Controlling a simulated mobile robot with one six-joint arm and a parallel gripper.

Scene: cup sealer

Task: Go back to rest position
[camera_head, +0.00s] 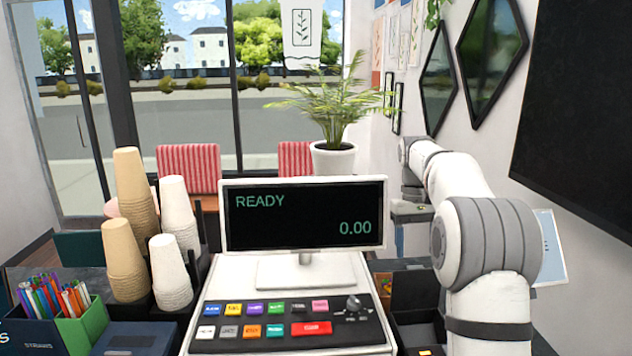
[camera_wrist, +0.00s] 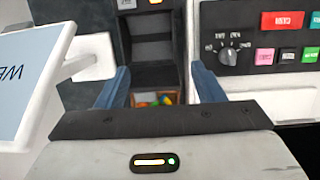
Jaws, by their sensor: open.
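My gripper (camera_wrist: 161,88) shows in the wrist view with its two blue fingers spread apart and nothing between them. Below and beyond the fingers is a dark open compartment (camera_wrist: 153,49) with some colourful small items (camera_wrist: 152,99) near its bottom. In the head view my white and grey arm reaches forward on the right side, and the gripper end is mostly hidden behind the arm links.
A register with a READY screen (camera_head: 305,216) and coloured buttons (camera_head: 276,308) stands in the middle. Paper cup stacks (camera_head: 171,271) and a straw box (camera_head: 85,325) are at left. A tilted sign (camera_head: 549,247) stands right of my arm. A potted plant (camera_head: 333,158) stands behind.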

